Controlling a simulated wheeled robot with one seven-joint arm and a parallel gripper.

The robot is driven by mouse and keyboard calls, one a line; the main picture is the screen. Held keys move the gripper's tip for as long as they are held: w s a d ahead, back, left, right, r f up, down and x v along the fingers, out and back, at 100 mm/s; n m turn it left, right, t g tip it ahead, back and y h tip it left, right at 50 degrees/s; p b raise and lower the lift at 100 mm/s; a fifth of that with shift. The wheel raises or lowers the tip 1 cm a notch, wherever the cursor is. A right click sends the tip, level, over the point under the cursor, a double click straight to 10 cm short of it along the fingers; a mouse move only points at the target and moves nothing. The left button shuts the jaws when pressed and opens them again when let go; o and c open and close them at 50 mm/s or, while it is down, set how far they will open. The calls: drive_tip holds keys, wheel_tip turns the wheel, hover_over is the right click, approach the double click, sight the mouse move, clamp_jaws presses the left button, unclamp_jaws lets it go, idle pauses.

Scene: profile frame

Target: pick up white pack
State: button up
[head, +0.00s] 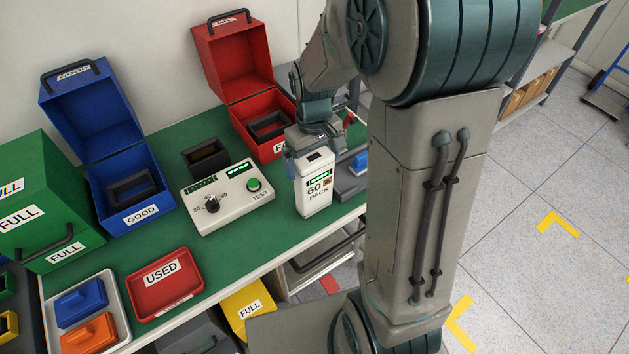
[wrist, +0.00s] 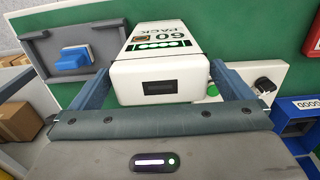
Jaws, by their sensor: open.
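The white pack (head: 314,190) stands upright on the green bench, with "60 PACK" and a row of green bars on its face. My gripper (head: 303,158) is at its top, coming from above. In the wrist view, the pack (wrist: 160,80) lies between the two blue-grey fingers of my open gripper (wrist: 155,90). One finger is on each side; whether they touch the pack I cannot tell. The dark slot on the pack's top faces the wrist camera.
A white tester (head: 228,197) with a dial and green button stands close left of the pack. A grey holder with a blue block (wrist: 75,58) is on its other side. Behind are open red (head: 238,75) and blue (head: 92,118) boxes. A red "USED" tray (head: 165,285) lies front left.

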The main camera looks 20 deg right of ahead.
drive_tip(key=shift+f, duration=0.8)
drive_tip(key=c, duration=1.7)
drive_tip(key=shift+r, duration=0.1)
drive_tip(key=shift+r, duration=0.4)
drive_tip(key=r, duration=0.3)
drive_tip(key=shift+s+d+r+b, duration=0.25)
drive_tip(key=shift+d+r+b, duration=0.15)
drive_tip(key=s+d+r+b, duration=0.1)
drive_tip(key=s+d+r, duration=0.5)
drive_tip(key=s+d, duration=0.1)
drive_tip(key=shift+s+d+r, duration=0.2)
drive_tip(key=shift+s+d, duration=0.1)
drive_tip(key=shift+d, duration=0.1)
